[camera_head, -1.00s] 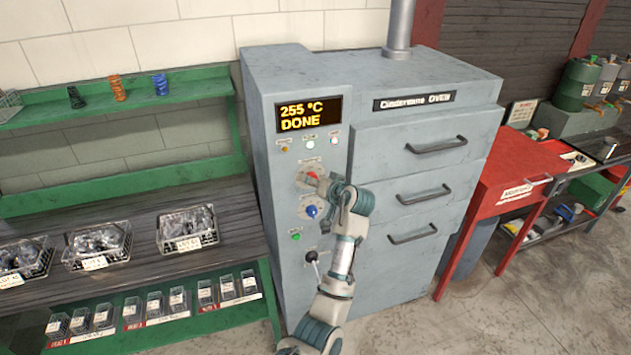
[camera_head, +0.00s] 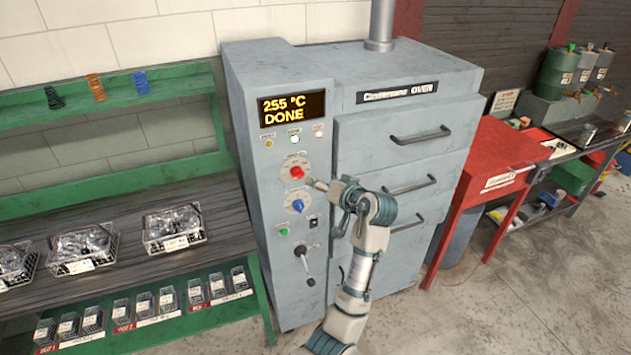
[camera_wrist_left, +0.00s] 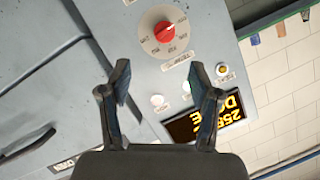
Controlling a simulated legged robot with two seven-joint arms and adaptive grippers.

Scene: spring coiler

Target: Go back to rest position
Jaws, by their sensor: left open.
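The grey oven (camera_head: 400,95) stands in the middle of the head view. Its display (camera_head: 292,107) reads 255 °C DONE. Its front panel has a red knob (camera_head: 295,172), a blue knob (camera_head: 297,205), and a lever (camera_head: 305,265). My left arm rises from the bottom of the head view. My left gripper (camera_head: 318,184) is in front of the panel, just right of the red knob. In the left wrist view, the left gripper (camera_wrist_left: 161,85) is open and empty, and the red knob (camera_wrist_left: 163,32) shows beyond the fingertips, apart from them. My right gripper is not in view.
At left is a green-framed bench (camera_head: 215,260) with wire baskets (camera_head: 172,230) and small bins. Coils (camera_head: 97,87) stand on the shelf (camera_head: 180,85) above. A red table (camera_head: 490,150) is right of the oven. Floor (camera_head: 540,280) is clear at lower right.

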